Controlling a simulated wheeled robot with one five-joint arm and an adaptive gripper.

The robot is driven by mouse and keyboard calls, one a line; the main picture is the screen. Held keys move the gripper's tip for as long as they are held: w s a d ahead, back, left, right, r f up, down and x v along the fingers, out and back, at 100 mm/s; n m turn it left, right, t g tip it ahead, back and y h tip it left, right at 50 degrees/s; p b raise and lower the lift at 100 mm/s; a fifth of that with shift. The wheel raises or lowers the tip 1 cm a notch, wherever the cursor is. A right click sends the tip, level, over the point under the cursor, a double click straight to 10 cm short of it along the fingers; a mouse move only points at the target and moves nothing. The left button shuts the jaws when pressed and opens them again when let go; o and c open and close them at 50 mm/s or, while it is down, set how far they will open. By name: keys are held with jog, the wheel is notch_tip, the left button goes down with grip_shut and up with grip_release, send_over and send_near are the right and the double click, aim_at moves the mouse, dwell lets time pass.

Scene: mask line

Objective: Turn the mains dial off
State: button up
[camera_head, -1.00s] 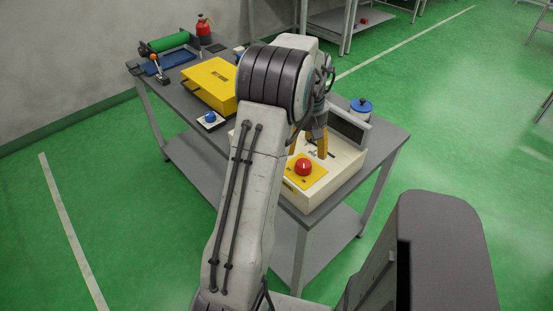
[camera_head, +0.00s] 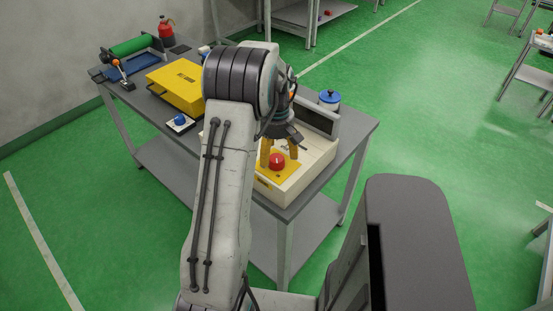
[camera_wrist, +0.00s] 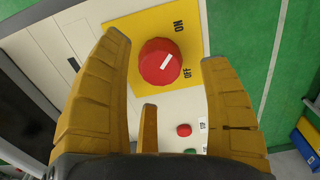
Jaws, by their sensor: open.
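The mains dial is a round red knob (camera_head: 277,161) on a yellow plate at the near end of the cream console (camera_head: 310,166). In the wrist view the dial (camera_wrist: 160,63) fills the gap between my fingers. Its white mark slants up and right, between the ON and OFF labels. My gripper (camera_head: 279,152) is open, with its ochre fingers close around the dial. In the wrist view my gripper (camera_wrist: 165,50) has one finger left of the dial, one right and a smaller one below. I cannot tell whether any finger touches it.
A red button (camera_wrist: 184,130) and part of a green one sit beside the yellow plate. A dark screen (camera_head: 316,119) stands along the console's back. A yellow box (camera_head: 178,87), a blue button (camera_head: 179,119) and a blue-lidded pot (camera_head: 329,99) share the grey table.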

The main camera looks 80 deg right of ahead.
aim_at(276, 158)
jog(key=shift+f, duration=1.5)
jog(key=shift+c, duration=0.4)
jog(key=c, duration=1.2)
